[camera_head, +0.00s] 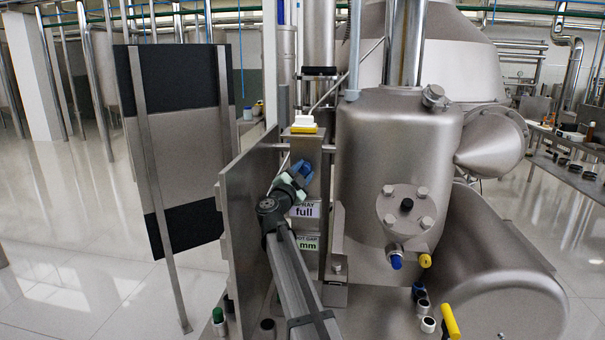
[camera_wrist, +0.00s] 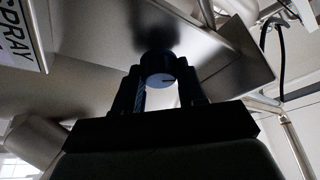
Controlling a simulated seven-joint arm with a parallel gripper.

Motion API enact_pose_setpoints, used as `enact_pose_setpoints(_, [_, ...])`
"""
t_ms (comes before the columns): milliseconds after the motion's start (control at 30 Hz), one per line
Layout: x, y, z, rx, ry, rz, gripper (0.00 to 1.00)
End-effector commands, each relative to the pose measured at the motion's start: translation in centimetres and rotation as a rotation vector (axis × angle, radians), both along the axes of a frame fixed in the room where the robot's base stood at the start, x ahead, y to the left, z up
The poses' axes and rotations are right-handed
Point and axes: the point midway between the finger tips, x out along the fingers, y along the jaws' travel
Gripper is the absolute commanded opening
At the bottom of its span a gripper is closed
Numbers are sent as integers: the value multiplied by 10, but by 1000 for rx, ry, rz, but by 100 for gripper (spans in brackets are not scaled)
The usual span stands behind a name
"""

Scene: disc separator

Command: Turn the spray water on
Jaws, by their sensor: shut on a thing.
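A blue knob (camera_head: 303,169) sits on the front of the upright metal panel in the middle of the head view. My gripper (camera_head: 296,177) reaches up to it from below. In the wrist view the round blue knob (camera_wrist: 160,66) stands between the two dark fingers of my gripper (camera_wrist: 161,84), which are shut on it. A dark line shows on the knob's face. A label reading "full" (camera_head: 305,209) is just below the knob, its upper line partly covered by my arm. The SPRAY label (camera_wrist: 18,37) shows at the upper left of the wrist view.
A metal plate (camera_head: 247,215) stands close to the left of my arm. The large steel separator body (camera_head: 390,150) is close on the right. A second label (camera_head: 307,243) is lower on the panel. Blue and yellow capped fittings (camera_head: 397,261) protrude at the lower right.

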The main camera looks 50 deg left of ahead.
Motion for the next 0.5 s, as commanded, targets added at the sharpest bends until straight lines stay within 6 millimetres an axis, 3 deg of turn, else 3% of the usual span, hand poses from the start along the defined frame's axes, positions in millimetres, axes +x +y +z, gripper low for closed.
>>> enact_pose_setpoints(367, [0, -1, 0, 2, 1, -1, 10])
enact_pose_setpoints(400, [0, -1, 0, 2, 1, -1, 44])
enact_pose_setpoints(500, [0, -1, 0, 2, 1, -1, 54])
